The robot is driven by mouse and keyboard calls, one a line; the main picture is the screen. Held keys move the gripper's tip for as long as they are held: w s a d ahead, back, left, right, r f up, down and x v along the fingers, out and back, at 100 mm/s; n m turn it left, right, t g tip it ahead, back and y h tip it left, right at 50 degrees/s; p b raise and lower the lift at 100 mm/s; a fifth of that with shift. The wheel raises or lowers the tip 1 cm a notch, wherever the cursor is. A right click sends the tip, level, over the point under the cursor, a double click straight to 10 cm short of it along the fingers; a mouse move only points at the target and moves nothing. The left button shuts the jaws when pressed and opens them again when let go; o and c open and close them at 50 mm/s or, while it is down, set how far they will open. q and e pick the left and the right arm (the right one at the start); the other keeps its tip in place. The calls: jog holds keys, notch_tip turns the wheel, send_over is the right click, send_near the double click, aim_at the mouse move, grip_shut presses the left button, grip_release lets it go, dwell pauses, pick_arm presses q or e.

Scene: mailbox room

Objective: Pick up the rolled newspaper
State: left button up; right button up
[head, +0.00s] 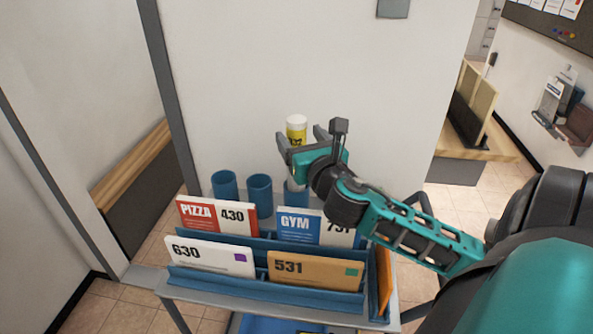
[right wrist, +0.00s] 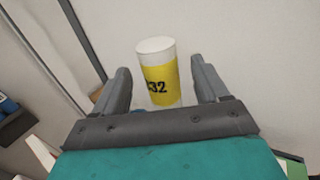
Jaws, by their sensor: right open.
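The rolled newspaper (head: 296,130) is a white upright roll with a yellow band. In the head view it stands above the blue cups at the back of the mail rack. In the right wrist view the roll (right wrist: 158,75) shows "32" on its band. My right gripper (head: 300,140) is open, with one finger on each side of the roll. In the right wrist view a gap shows between the roll and each finger. My left gripper is not in view.
Blue cups (head: 260,194) stand in a row behind a blue rack (head: 215,280) holding mail: a red PIZZA card (head: 205,214), a blue GYM card (head: 296,226), a white 630 envelope (head: 210,256) and a tan 531 envelope (head: 315,270). A white wall panel (head: 300,60) rises close behind.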

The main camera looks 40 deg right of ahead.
jog(key=shift+r+x, duration=0.2)
jog(key=shift+x, duration=2.2)
grip_shut()
